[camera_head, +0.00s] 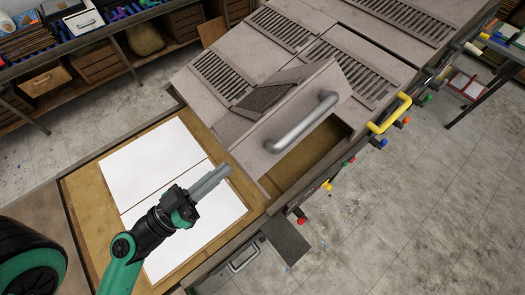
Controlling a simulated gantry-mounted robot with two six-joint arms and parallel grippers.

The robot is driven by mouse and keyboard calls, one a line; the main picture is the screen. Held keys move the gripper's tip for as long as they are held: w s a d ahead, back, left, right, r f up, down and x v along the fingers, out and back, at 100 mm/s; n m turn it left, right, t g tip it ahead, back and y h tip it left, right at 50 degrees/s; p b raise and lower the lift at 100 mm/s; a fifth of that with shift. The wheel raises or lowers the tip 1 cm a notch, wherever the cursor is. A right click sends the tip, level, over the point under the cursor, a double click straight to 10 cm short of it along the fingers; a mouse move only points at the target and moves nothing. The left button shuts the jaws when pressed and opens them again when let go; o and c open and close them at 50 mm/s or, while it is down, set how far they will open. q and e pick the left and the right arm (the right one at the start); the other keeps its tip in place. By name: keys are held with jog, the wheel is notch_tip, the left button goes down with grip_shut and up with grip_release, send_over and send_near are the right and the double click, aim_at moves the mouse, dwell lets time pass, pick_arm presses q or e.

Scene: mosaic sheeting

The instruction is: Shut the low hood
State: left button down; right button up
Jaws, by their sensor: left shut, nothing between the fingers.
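The low hood (320,95) is a grey slatted panel with a round silver bar handle (301,122) across its front. It stands tilted up, and a dark opening with a tan inside (310,152) shows under its front edge. My left gripper (222,170) is shut and empty. It is over the white sheets, to the lower left of the hood and apart from the handle. My right gripper is not in view.
White sheets (150,160) lie on a tan bench top (85,205) at the left. Coloured knobs and a yellow handle (390,113) stick out along the machine's right edge. Shelves with crates (97,60) stand at the upper left. Grey tiled floor is clear at the lower right.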

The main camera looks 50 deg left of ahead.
pick_arm(q)
jog(key=w+f+b, duration=0.1)
jog(key=w+b, duration=0.1)
jog(key=w, duration=0.9)
jog(key=shift+w+d+f, duration=0.15)
jog(key=shift+w, duration=0.15)
